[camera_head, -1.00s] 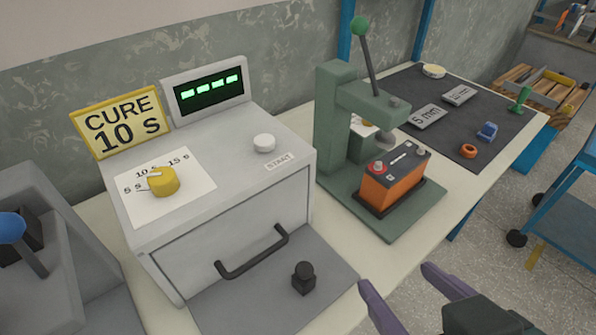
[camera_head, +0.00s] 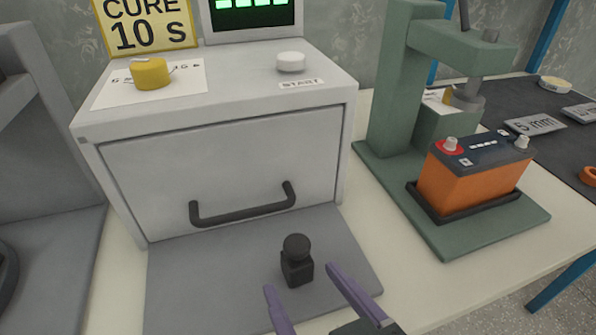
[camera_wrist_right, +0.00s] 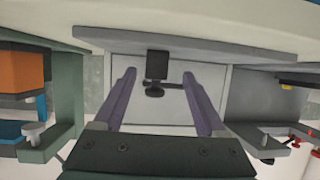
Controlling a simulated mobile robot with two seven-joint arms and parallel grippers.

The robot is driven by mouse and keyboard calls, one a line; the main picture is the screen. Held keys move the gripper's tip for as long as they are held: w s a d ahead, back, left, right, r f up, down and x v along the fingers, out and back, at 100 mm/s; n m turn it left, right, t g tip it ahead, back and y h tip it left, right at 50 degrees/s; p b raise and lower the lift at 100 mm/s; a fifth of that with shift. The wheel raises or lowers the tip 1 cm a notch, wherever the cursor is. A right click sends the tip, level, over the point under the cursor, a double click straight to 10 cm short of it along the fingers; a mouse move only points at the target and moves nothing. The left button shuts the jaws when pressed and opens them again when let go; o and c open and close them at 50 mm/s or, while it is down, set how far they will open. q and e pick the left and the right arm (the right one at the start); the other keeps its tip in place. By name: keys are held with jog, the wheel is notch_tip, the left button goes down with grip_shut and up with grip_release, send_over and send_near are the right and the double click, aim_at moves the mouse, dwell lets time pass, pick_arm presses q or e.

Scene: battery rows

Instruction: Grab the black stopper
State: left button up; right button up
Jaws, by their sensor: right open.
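The black stopper (camera_head: 297,262) stands upright on the grey mat in front of the cure box, a square block with a round knob on top. In the right wrist view the stopper (camera_wrist_right: 156,66) appears upside down, between the lines of the fingers. My right gripper (camera_head: 300,280) is open and empty, its two purple fingers pointing toward the stopper from the near side. The right wrist view also shows its open fingers (camera_wrist_right: 158,76). I cannot tell whether the fingertips reach beside the stopper. My left gripper is not in view.
The cure box (camera_head: 225,165) with a dark handle (camera_head: 243,207) stands behind the grey mat (camera_head: 205,285). A green press (camera_head: 395,100) holding an orange battery (camera_head: 470,185) stands to the right. A grey machine (camera_head: 45,170) is at the left.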

aim_at(303, 270)
jog(key=x, duration=0.3)
jog(key=b+x, duration=0.1)
jog(key=x, duration=0.1)
jog(key=shift+w+d+r, duration=0.15)
jog(key=shift+r, duration=0.15)
grip_shut()
